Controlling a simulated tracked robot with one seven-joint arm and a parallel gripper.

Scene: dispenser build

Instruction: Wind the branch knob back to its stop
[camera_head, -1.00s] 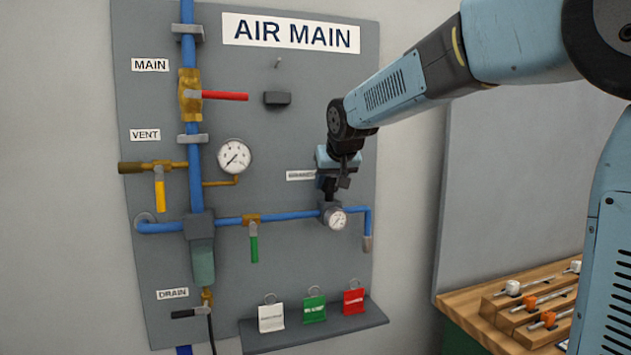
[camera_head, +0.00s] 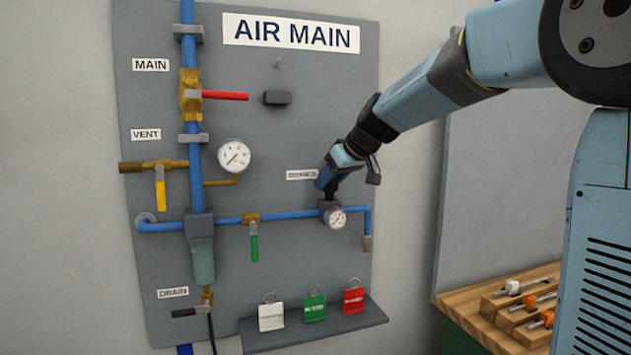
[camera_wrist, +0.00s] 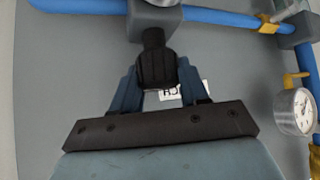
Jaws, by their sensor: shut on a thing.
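The branch knob (camera_wrist: 157,66) is black and ribbed, and sits on a grey regulator body (camera_wrist: 150,18) in the blue branch line. My gripper (camera_wrist: 157,80) is shut on the knob, one blue finger on each side of it. In the head view my gripper (camera_head: 328,180) comes down on the knob from above, and the fingers hide most of the knob. The regulator (camera_head: 327,208) carries a small round gauge (camera_head: 337,218), whose reading is too small to tell. The white branch label (camera_head: 302,175) is left of my gripper.
A red main handle (camera_head: 225,96), a yellow vent handle (camera_head: 160,188) and a green handle (camera_head: 254,248) stand out from the grey panel (camera_head: 290,130). A larger gauge (camera_head: 234,156) is at left. A wooden bench (camera_head: 455,297) is at right.

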